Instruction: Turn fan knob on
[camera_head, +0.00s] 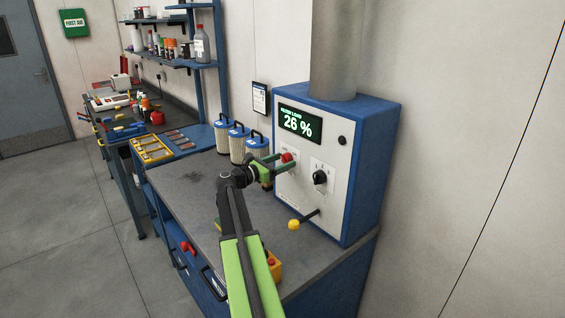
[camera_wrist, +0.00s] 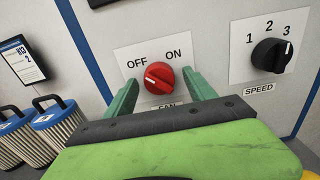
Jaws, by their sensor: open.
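The red fan knob (camera_wrist: 160,77) sits on a white plate marked OFF, ON and FAN. Its white mark lies on the left side, towards OFF. My gripper (camera_wrist: 162,90) is open, with one green finger on each side of the knob; I cannot tell whether either finger touches it. In the head view the red knob (camera_head: 287,157) shows at the end of my gripper (camera_head: 279,166), on the front of the blue and white control box (camera_head: 346,190). The FAN label is partly hidden by my gripper.
A black speed knob (camera_wrist: 270,55) is right of the fan knob, its mark towards 3. A yellow-tipped lever (camera_head: 294,224) sticks out below. Filter cartridges (camera_head: 240,140) stand to the left on the workbench (camera_head: 190,190). The display (camera_head: 299,123) reads 26 %.

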